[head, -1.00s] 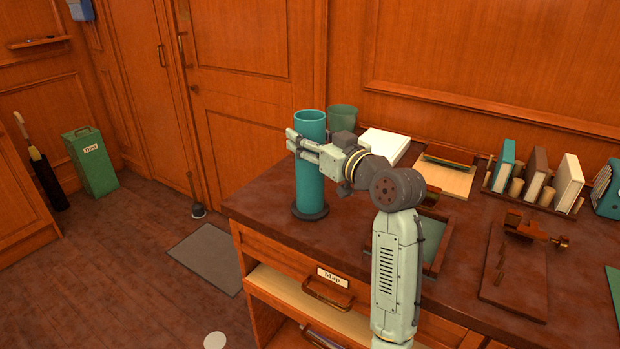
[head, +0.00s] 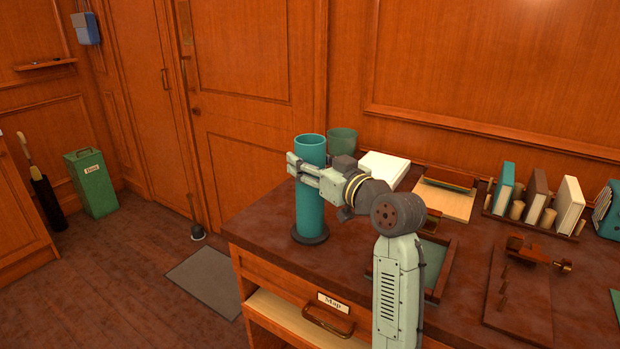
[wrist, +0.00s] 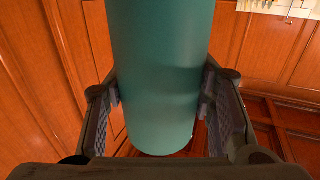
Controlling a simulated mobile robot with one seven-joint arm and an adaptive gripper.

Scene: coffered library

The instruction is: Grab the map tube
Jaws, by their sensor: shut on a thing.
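The map tube is a tall teal cylinder (head: 310,205) with an open top. It stands upright on a dark round base at the left end of the brown desktop. My gripper (head: 303,170) is shut around its upper part, coming from the right. In the wrist view the teal tube (wrist: 160,70) fills the middle, with a finger pad pressed on each side of it. My gripper (wrist: 160,97) hides part of the tube in the head view. The tube's base appears to rest on the desk.
A green cup-like container (head: 342,143) stands just behind the tube. A white stack (head: 384,167), a tray (head: 440,270) and a book rack (head: 535,222) are to the right on the desk (head: 275,225). A drawer labelled Map (head: 333,303) is below. The desk's left edge is close.

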